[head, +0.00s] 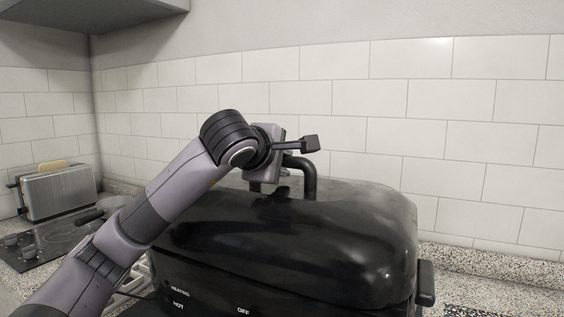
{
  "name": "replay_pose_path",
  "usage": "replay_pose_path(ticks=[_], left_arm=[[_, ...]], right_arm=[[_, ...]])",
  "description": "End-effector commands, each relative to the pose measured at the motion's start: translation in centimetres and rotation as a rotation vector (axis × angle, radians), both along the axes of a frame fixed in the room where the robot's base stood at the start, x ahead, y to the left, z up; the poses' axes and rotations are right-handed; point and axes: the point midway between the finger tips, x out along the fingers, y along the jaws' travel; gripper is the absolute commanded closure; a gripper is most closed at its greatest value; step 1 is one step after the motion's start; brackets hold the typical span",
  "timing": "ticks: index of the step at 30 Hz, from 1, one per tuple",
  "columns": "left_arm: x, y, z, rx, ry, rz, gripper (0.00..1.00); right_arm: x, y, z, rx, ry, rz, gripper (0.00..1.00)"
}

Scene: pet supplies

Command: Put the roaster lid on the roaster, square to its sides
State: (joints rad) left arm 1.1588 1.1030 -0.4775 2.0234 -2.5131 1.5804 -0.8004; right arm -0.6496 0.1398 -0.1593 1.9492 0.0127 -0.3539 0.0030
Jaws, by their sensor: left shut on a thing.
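The roaster lid (340,220) is a glossy black dome with a black looped handle (309,178) on top. My left gripper (298,156) is shut on this handle. The black roaster (215,292) is directly below the lid, with white panel lettering at its front and a side handle (426,283) at right. The lid covers the roaster's top from this view. I cannot tell whether its rim rests fully on the roaster, and the far edges are hidden. My right gripper is not in view.
A toaster (60,191) stands at the far left by a dark cooktop (50,243) and a pan (98,212). The tiled wall (380,100) is close behind the roaster. Speckled counter (490,265) is bare at right.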

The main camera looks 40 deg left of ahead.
Motion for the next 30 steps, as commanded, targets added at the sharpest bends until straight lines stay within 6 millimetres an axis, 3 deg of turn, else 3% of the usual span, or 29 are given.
replay_pose_path(ticks=[30], left_arm=[[-0.05,-0.03,-0.21,0.001,-0.012,-0.001,1.00]], right_arm=[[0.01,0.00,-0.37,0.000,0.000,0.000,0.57]])
